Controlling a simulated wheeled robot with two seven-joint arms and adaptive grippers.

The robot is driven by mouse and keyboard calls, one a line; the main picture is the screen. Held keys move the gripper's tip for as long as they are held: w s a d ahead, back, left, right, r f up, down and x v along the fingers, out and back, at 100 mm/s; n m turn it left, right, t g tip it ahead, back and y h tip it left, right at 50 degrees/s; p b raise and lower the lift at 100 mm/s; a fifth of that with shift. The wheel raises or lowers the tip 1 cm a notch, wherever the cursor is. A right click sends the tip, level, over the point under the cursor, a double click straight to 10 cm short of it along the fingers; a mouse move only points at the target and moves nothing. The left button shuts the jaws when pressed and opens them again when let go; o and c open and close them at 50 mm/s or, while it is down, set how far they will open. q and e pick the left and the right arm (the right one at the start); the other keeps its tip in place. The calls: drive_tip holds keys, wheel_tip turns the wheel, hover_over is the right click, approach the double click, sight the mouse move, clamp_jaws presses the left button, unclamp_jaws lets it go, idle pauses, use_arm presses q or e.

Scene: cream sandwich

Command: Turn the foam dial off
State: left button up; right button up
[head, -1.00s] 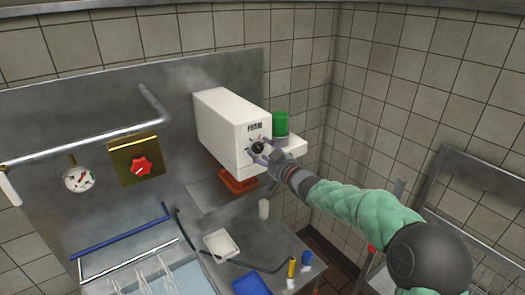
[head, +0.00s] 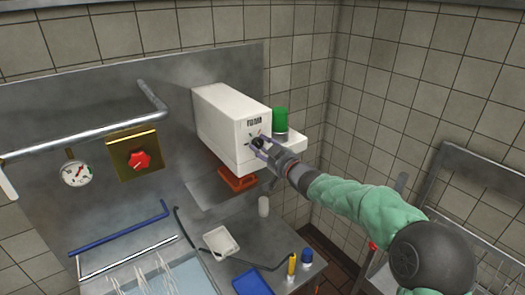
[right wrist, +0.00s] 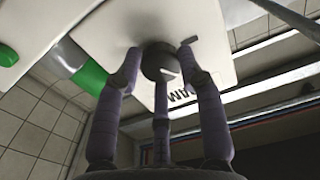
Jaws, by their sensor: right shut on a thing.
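The foam dial (head: 257,143) is a small dark round knob on the front of a white box (head: 225,115) marked FOAM, fixed to the metal back panel. My right gripper (head: 263,148) is at the dial, its fingers shut around it. In the right wrist view, the dark dial (right wrist: 159,62) sits between the purple-grey fingers of the right gripper (right wrist: 160,75), against the white box face (right wrist: 120,35). The fingers partly hide the dial, so its exact setting is hard to read. My left gripper is not in view.
A green-topped container (head: 280,121) stands on a white ledge right of the box. An orange-red piece (head: 238,179) is under the box. A brass plate with a red knob (head: 139,160) and a gauge (head: 76,174) are at left. Bottles and a white tray (head: 221,241) lie below.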

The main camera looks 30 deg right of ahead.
drive_tip(key=n+b, duration=0.2)
drive_tip(key=b, duration=0.1)
drive_tip(key=f+n+b, duration=0.1)
drive_tip(key=n+b, duration=0.1)
drive_tip(key=n, duration=0.1)
drive_tip(key=shift+b, duration=0.4)
drive_tip(key=n+b, duration=0.2)
drive_tip(key=shift+n, duration=0.3)
drive_tip(key=shift+r+n+b, duration=0.15)
drive_tip(key=shift+n+b, duration=0.7)
drive_tip(key=shift+n, duration=0.65)
drive_tip(key=o, duration=1.1)
drive_tip(key=shift+o, duration=0.2)
drive_tip(key=shift+d+r, duration=0.1)
drive_tip(key=shift+d, duration=0.05)
drive_tip(key=shift+r, duration=0.15)
